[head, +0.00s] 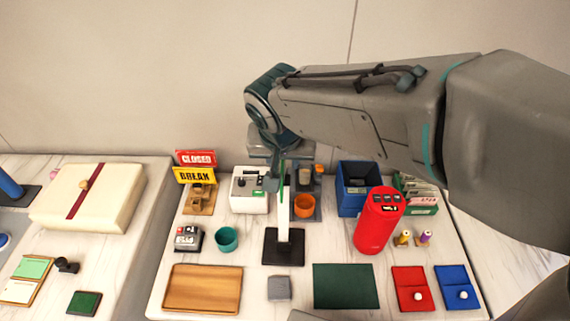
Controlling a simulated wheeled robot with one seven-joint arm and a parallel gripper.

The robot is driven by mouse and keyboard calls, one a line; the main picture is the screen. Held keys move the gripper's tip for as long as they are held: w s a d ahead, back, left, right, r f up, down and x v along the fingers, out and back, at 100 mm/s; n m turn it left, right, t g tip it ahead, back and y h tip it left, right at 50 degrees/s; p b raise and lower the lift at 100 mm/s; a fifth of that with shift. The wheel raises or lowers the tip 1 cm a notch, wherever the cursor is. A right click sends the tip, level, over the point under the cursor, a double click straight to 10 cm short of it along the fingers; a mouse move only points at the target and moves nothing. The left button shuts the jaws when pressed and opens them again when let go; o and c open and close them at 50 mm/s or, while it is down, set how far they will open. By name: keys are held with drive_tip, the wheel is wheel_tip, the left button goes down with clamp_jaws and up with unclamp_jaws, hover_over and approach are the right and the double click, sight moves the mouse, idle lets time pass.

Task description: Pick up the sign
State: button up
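A red CLOSED sign (196,158) and a yellow BREAK sign (195,175) stand one above the other on a small wooden stand (199,200) at the back left of the table. A white post (283,217) rises from a black square base (284,247) near the table's middle. A thin green strip (282,170) shows upright at its top; I cannot tell whether it is a sign seen edge-on. My gripper (277,182) points down at the top of this post, to the right of the two signs. Whether its fingers touch or hold anything is unclear.
A white machine (249,192), orange cup (304,206), blue bin (358,189) and red cylinder (379,221) crowd the table around the post. A teal cup (227,239), wooden tray (203,289) and dark green mat (346,287) lie nearer. My arm covers the upper right.

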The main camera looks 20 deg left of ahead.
sight(286, 179)
drive_tip(key=shift+x, duration=1.1)
drive_tip(key=shift+f+b, duration=0.25)
drive_tip(key=shift+b, duration=0.15)
clamp_jaws()
